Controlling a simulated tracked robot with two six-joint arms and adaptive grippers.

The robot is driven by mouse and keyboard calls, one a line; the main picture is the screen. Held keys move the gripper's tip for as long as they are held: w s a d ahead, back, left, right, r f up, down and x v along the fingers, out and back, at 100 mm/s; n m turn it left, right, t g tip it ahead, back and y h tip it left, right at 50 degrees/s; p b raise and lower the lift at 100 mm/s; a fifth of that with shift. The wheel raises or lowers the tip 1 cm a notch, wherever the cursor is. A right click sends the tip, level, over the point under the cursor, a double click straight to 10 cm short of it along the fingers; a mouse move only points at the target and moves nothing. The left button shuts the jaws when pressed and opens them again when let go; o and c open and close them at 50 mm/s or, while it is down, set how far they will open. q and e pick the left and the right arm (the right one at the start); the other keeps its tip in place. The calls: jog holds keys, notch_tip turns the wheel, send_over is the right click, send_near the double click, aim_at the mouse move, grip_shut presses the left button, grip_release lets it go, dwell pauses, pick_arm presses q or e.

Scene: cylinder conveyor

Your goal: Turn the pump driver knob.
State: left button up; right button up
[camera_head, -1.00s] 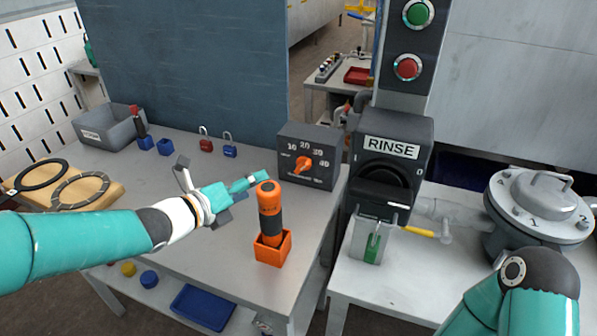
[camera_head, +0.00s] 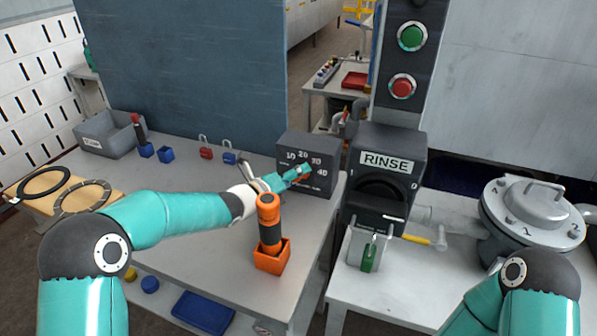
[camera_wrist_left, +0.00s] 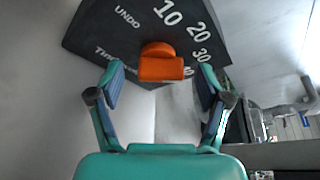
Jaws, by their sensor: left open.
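The orange knob (camera_wrist_left: 162,66) sits on the face of a dark dial box (camera_head: 297,148) marked UNDO, 10, 20, 30 and 40. In the head view my left gripper (camera_head: 298,173) is at the dial face and hides most of the knob. In the left wrist view my left gripper (camera_wrist_left: 160,72) is open, with one finger to each side of the knob. A gap shows between each finger and the knob. I cannot tell whether the fingertips reach past its front. The right gripper is out of view; only my right arm shows.
An orange-handled tool (camera_head: 268,222) stands in an orange holder (camera_head: 271,260), close in front of my left forearm. Padlocks (camera_head: 230,157) lie left of the dial box. The RINSE unit (camera_head: 388,163) stands to its right.

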pick_arm(q)
jog(key=shift+w+d+f, duration=0.2)
jog(key=shift+w+d, duration=0.25)
jog(key=shift+w, duration=0.1)
jog(key=c, duration=1.2)
jog(key=shift+o, duration=0.2)
jog(key=shift+a+f+n+h+b, duration=0.2)
jog(key=shift+f+n+h+b, duration=0.15)
jog(key=shift+n+b, duration=0.6)
jog(key=n+h+b, duration=0.1)
jog(key=n+b, duration=0.1)
jog(key=b, duration=0.1)
jog(key=shift+w+a+f+t, duration=0.1)
jog(key=shift+f+t, duration=0.05)
jog(key=shift+t, duration=0.15)
jog(key=shift+n+t+h+b, duration=0.35)
jog(key=shift+n+b, duration=0.6)
jog(key=shift+b, duration=0.35)
